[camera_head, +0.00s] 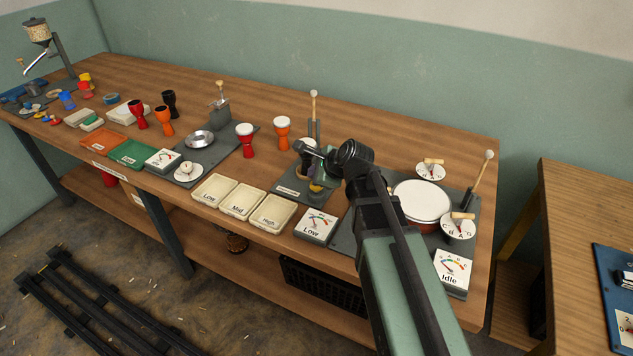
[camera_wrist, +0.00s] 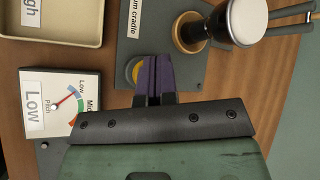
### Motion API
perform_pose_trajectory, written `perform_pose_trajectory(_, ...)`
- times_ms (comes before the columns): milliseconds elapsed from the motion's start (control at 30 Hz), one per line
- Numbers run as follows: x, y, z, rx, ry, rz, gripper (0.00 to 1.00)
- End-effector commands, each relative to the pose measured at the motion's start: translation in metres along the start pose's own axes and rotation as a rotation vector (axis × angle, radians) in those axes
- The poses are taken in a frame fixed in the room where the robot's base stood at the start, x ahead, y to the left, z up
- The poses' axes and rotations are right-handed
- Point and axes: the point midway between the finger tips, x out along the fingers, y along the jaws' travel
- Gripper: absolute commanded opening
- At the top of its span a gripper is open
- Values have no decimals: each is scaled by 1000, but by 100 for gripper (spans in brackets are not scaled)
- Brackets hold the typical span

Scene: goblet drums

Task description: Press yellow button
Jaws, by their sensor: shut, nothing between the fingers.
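The yellow button (camera_wrist: 131,70) sits on the dark drum cradle plate (camera_wrist: 128,42), partly hidden by my gripper in the wrist view. A bit of the yellow button (camera_head: 315,188) also shows in the head view, under my gripper. My gripper (camera_wrist: 152,60) has purple fingers, shut and empty. The fingertips overlap the button's right part in the wrist view; I cannot tell whether they touch it. A dark goblet drum with a white head (camera_wrist: 247,20) stands in the cradle's round holder (camera_wrist: 187,33), beside the button.
A pitch gauge reading "Low" (camera_head: 317,226) stands in front of the cradle. Trays marked Low, Mid and High (camera_head: 242,200) lie to its left. A mallet (camera_head: 314,105) stands upright behind. A larger drum (camera_head: 421,200) with dials is at right. Red and orange drums (camera_head: 282,132) stand behind left.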

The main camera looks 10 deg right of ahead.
Motion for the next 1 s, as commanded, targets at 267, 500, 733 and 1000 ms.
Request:
perform_pose_trajectory(267, -10, -8, 8, 0, 0, 0, 0)
perform_pose_trajectory(500, -28, -20, 20, 0, 0, 0, 0)
perform_pose_trajectory(733, -36, -26, 26, 0, 0, 0, 0)
perform_pose_trajectory(1000, -35, -25, 25, 0, 0, 0, 0)
